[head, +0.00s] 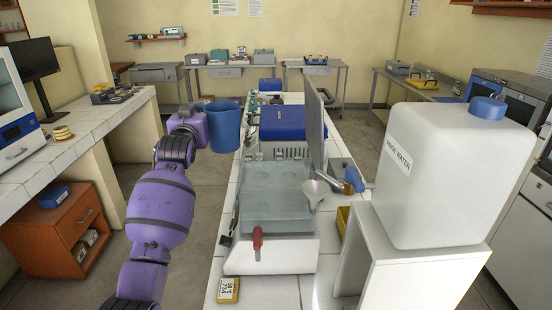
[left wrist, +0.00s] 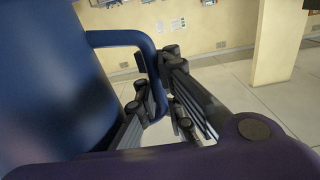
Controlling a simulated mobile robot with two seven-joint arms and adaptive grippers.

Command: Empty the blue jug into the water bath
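The blue jug (head: 224,127) is upright in the air, just left of the central bench's edge. My left gripper (head: 196,120) is at the jug's left side in the head view. In the left wrist view, the jug's wall (left wrist: 50,80) fills the left, and its handle (left wrist: 120,38) passes between the fingers of my left gripper (left wrist: 160,98), which is shut on it. The jug's contents are hidden. The water bath (head: 270,260) stands on the bench, right of and nearer than the jug, with its basin open and a red tap in front. My right gripper is not in view.
A raised grey panel (head: 313,115) stands at the bath's back right. A funnel (head: 316,190) is at its right side. A blue-lidded box (head: 292,124) is behind it. A large rinse water container (head: 440,175) stands on a white stand at right. A yellow-edged device (head: 228,290) lies in front.

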